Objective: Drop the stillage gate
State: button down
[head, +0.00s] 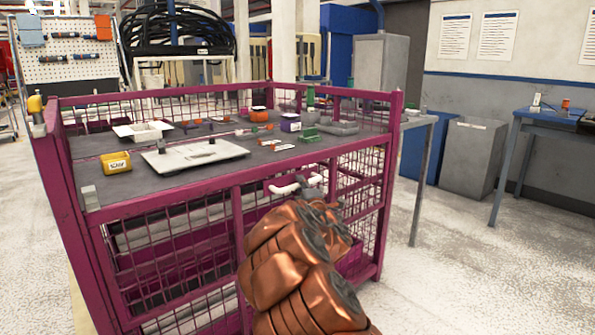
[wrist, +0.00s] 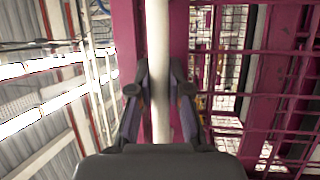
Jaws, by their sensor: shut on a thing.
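The stillage (head: 238,225) is a magenta frame with wire mesh sides, standing in front of me. Its near side holds the mesh gate (head: 215,250), which stands upright. A white bar handle (head: 283,188) sits near the top middle of that side. My gripper (head: 308,184) is at this handle, partly hidden behind my copper-coloured arm. In the wrist view my gripper (wrist: 160,92) has a dark finger on each side of the white handle (wrist: 158,45) and is shut on it. Magenta frame and mesh show behind the handle.
A dark top on the stillage carries a white tray (head: 195,155), a yellow bin (head: 116,162) and several small parts. A blue-framed table (head: 548,118) and a grey bin (head: 474,155) stand to the right. Pale floor (head: 450,260) is clear at the front right.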

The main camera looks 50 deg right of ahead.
notch_tip(320, 180, down, 18)
jog(key=b, duration=0.5)
jog(key=shift+f, duration=0.25)
jog(key=shift+d, duration=0.1)
jog(key=c, duration=1.1)
grip_release()
jog(key=v, duration=0.7)
jog(key=shift+s+a, duration=0.2)
jog(key=shift+a, duration=0.05)
jog(key=shift+f, duration=0.1)
